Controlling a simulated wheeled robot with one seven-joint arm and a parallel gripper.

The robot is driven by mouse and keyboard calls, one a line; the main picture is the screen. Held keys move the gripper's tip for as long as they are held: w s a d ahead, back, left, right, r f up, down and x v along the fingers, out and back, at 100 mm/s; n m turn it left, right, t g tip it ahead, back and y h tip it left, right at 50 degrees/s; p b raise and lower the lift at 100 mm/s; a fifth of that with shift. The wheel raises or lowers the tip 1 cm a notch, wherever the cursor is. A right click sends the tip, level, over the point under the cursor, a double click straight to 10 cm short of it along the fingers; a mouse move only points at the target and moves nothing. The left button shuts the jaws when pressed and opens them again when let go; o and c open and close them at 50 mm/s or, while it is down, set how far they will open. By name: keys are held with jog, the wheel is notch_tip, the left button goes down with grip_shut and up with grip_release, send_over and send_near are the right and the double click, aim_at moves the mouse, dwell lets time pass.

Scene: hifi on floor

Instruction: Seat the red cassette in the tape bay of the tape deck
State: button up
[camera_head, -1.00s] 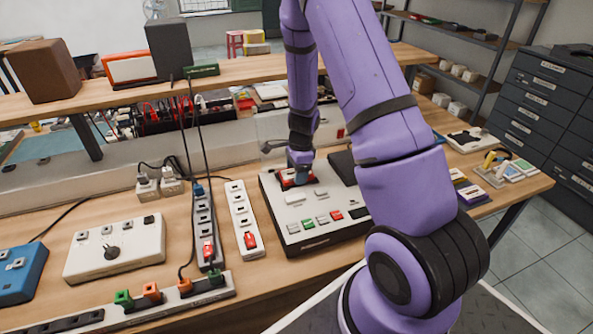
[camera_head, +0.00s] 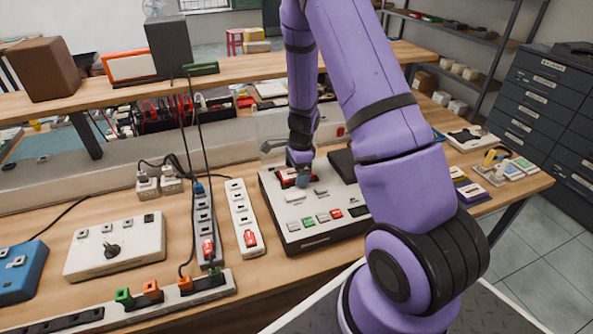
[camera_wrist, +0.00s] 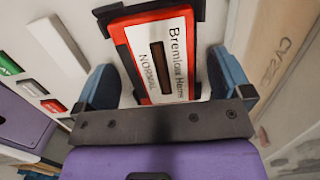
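The red cassette (camera_wrist: 158,55), with a white label reading "Bremloa Harm" and "NORMAL", lies label up between black corner pieces of the tape bay (camera_wrist: 110,14) in the wrist view. The tape deck (camera_head: 316,232) is a pale box with dark sides on the bench; the cassette (camera_head: 287,180) shows at its back left, partly hidden by my gripper (camera_head: 300,180). In the wrist view my gripper (camera_wrist: 165,80) has its blue fingers spread on either side of the cassette, with gaps to its edges. I cannot tell whether the cassette is fully down.
Coloured buttons (camera_head: 322,218) line the deck's front. A white power strip (camera_head: 242,220) stands left of the deck, with a grey strip (camera_head: 204,230) beyond. A clear panel stands behind the deck. Small boxes (camera_head: 470,192) lie to the right.

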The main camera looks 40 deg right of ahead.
notch_tip(320, 180, up, 17)
jog(key=d, duration=0.1)
jog(key=shift+s+d+f, duration=0.15)
jog(key=shift+s, duration=0.05)
dwell(1.2)
dwell(0.9)
